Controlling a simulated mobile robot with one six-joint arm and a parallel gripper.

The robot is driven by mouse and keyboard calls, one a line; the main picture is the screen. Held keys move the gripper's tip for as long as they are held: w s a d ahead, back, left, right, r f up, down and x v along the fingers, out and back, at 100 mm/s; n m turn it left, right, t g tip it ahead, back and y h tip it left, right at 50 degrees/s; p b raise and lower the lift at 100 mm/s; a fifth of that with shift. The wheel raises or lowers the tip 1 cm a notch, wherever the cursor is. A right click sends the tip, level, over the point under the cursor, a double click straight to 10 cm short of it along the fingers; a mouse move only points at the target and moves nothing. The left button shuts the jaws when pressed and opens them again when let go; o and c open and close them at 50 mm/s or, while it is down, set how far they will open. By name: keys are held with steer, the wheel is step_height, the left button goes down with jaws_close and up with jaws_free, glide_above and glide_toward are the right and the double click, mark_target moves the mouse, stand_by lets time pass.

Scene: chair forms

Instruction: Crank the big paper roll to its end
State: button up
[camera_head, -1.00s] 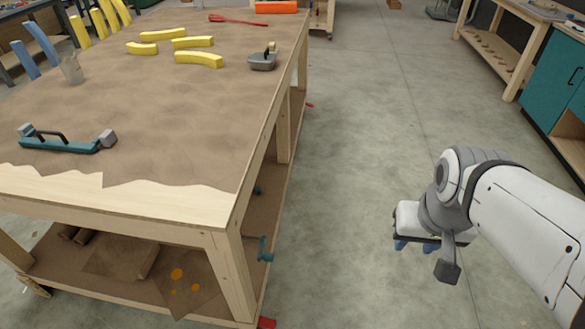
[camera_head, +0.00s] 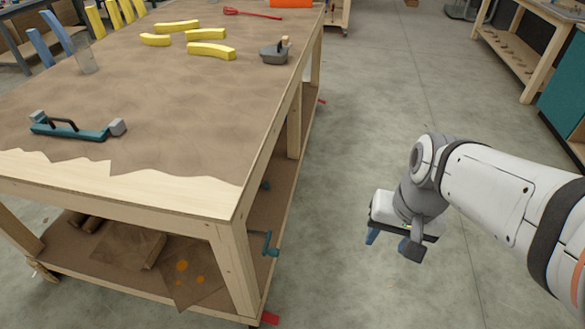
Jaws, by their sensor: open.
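A teal crank handle (camera_head: 270,244) sticks out at the right side of the workbench, below the top near the front right leg. Brown paper (camera_head: 170,100) with a torn front edge covers most of the bench top. The big roll itself cannot be made out. My gripper (camera_head: 388,244) hangs over the floor to the right of the crank, apart from it. Its blue fingertips point down, and it is open and empty.
The workbench's front right leg (camera_head: 232,272) stands beside the crank. A teal tool with a black handle (camera_head: 75,128), yellow curved pieces (camera_head: 211,50) and a grey tool (camera_head: 275,53) lie on top. The concrete floor (camera_head: 365,100) between bench and arm is clear.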

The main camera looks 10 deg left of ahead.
steer(key=a+f+m+g+y+b, duration=0.45)
steer(key=a+f+m, duration=0.2)
steer(key=f, duration=0.45)
steer(key=m+t+y+b, duration=0.5)
steer(key=m+y+b, duration=0.8)
steer(key=m, duration=0.9)
glide_toward(277, 254)
steer(key=w+a, duration=0.1)
steer(key=a, duration=0.2)
steer(key=shift+g+h, duration=0.25)
steer(key=shift+h, duration=0.1)
steer(key=a, duration=0.2)
steer(key=a+b, duration=0.1)
steer(key=a, duration=0.4)
steer(key=shift+w+f+b, duration=0.25)
steer(key=shift+w+b, duration=0.05)
steer(key=shift+b, duration=0.1)
